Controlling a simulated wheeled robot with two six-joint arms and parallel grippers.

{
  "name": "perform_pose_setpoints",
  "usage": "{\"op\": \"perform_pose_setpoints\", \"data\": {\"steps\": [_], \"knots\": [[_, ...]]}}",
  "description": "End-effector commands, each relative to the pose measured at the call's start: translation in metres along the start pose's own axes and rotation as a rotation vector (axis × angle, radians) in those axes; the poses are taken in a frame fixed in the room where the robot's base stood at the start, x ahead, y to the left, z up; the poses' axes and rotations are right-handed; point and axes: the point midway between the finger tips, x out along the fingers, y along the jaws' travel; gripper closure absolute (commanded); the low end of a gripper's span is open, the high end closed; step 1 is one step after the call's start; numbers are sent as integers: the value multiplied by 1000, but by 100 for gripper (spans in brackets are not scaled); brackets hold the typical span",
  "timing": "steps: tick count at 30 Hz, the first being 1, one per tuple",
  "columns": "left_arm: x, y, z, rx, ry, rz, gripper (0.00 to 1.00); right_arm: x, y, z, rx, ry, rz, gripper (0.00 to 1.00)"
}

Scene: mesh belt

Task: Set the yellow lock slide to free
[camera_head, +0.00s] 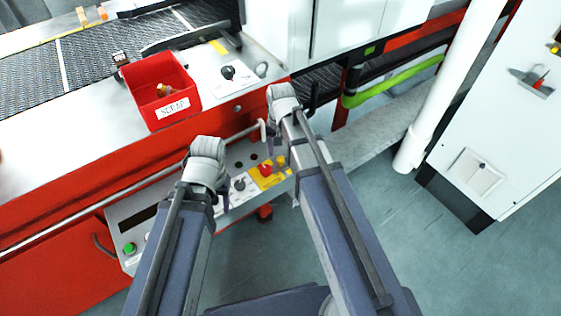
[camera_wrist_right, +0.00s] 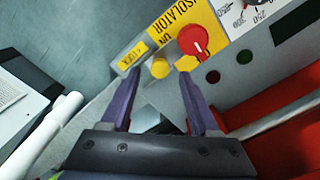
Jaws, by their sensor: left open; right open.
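The yellow lock slide (camera_wrist_right: 160,68) shows in the right wrist view as a small round yellow knob. In the head view the slide (camera_head: 281,160) is at the right end of the control panel. My right gripper (camera_wrist_right: 159,73) is open, its two purple fingers on either side of the knob in the picture; contact cannot be told. My left gripper (camera_head: 221,195) is open at the panel, mostly hidden by its wrist.
A red rotary switch (camera_wrist_right: 194,44) is right beside the slide. A green button (camera_head: 129,248) is at the panel's left end. A long rail (camera_head: 100,210) runs above the panel. A red scrap bin (camera_head: 160,90) stands on the machine top. Grey floor lies to the right.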

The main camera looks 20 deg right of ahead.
Motion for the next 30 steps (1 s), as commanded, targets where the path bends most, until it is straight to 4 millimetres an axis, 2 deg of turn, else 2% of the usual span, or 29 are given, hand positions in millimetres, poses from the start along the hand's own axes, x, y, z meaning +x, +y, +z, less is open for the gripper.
{"op": "perform_pose_setpoints", "data": {"steps": [1, 4, 15, 30], "knots": [[13, 1, -1, 0, 0, 0, 45, 13, 0, 0, 0, 0, 0, 38], [21, 2, -1, 0, 0, 0, 45, 21, 0, 0, 0, 0, 0, 38], [24, 2, -1, 0, 0, 0, 45, 24, 0, 0, 0, 0, 0, 38], [24, 2, -1, 0, 0, 0, 45, 24, 0, 0, 0, 0, 0, 93]]}}
